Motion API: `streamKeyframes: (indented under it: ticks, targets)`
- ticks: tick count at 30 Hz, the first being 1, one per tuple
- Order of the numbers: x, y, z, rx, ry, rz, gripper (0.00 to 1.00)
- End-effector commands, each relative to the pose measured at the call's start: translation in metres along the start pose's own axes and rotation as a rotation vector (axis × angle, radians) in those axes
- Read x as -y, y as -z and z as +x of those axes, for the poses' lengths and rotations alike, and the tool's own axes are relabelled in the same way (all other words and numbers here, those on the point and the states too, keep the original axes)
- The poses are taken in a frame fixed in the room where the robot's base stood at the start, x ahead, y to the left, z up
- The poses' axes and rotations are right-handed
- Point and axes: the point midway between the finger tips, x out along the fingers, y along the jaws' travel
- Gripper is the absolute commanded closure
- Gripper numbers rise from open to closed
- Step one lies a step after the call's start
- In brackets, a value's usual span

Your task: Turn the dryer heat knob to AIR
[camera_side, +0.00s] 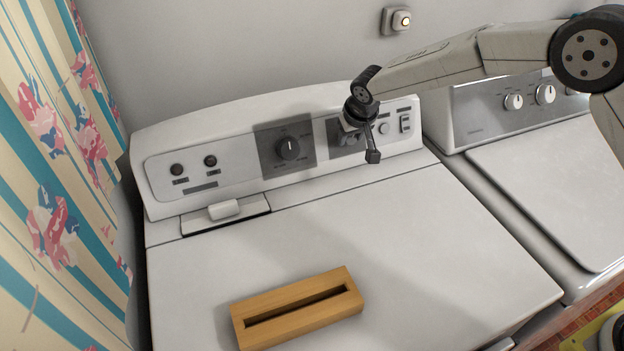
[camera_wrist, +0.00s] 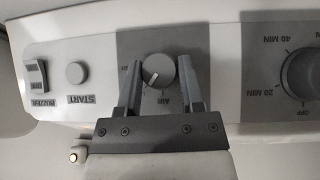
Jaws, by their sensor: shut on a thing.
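The dryer heat knob (camera_wrist: 158,70) is a round grey knob on a darker panel in the wrist view, which shows the lettering upside down. Its white pointer mark is on the lower-left part of its face. The AIR label (camera_wrist: 167,101) is just below the knob, slightly right of the mark. My gripper (camera_wrist: 160,63) has one dark finger on each side of the knob and is shut on it. In the side view my gripper (camera_side: 352,127) is against the right part of the dryer panel and mostly hides the knob.
The larger timer knob (camera_side: 289,148) is left of my gripper. The START button (camera_wrist: 76,72) and a rocker switch (camera_side: 405,123) are on its other side. A wooden slotted block (camera_side: 297,322) lies on the dryer top (camera_side: 430,240). A second machine (camera_side: 550,175) stands at right.

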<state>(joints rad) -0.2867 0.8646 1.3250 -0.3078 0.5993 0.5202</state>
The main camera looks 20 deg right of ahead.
Motion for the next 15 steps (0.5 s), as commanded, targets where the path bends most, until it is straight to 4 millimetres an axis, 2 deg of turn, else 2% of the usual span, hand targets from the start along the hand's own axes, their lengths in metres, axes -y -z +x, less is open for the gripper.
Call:
streamKeyframes:
  ticks: [15]
  targets:
    - [0.0037,0.0005,0.0002,-0.019,-0.276,-0.259,1.0]
